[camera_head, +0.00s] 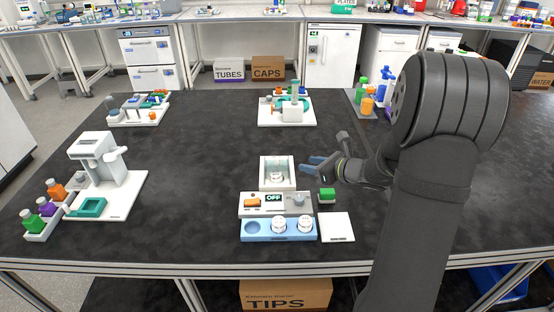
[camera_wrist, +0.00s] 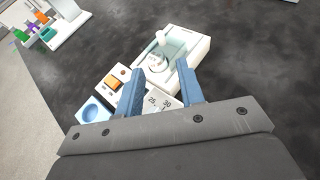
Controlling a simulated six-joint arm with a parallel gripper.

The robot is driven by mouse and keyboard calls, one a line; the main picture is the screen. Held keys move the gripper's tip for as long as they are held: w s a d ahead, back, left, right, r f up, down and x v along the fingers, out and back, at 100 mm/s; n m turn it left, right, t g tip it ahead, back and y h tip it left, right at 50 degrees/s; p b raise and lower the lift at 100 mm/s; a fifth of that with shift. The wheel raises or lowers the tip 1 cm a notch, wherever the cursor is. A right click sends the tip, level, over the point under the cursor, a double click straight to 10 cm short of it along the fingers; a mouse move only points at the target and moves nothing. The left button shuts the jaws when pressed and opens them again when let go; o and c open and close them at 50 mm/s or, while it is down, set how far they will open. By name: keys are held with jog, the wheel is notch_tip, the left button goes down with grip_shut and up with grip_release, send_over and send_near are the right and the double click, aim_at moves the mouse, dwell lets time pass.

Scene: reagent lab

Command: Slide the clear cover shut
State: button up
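A white open-topped box (camera_head: 277,176) sits at the table's middle, behind a control panel (camera_head: 275,203) whose display reads OFF. A white round piece (camera_head: 277,177) sits inside the box. In the wrist view the box (camera_wrist: 196,48) shows a pale see-through pane, apparently the clear cover (camera_wrist: 181,42), with a white upright knob (camera_wrist: 160,38) near it. How far the cover is slid is hard to tell. My gripper (camera_head: 312,166) is just right of the box. In the wrist view its blue fingers (camera_wrist: 161,68) are apart, with nothing visibly held between them, near the box's front.
A blue tray (camera_head: 262,238) with white round pieces stands in front of the panel. A green-topped block (camera_head: 327,194) and a white plate (camera_head: 337,227) lie to the right. A white instrument (camera_head: 97,160) stands at left. The table behind the box is clear up to another station (camera_head: 287,118).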

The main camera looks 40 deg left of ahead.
aim_at(278, 159)
jog(key=x, duration=1.5)
jog(key=shift+a+f, duration=0.2)
jog(key=shift+a, duration=0.05)
grip_shut()
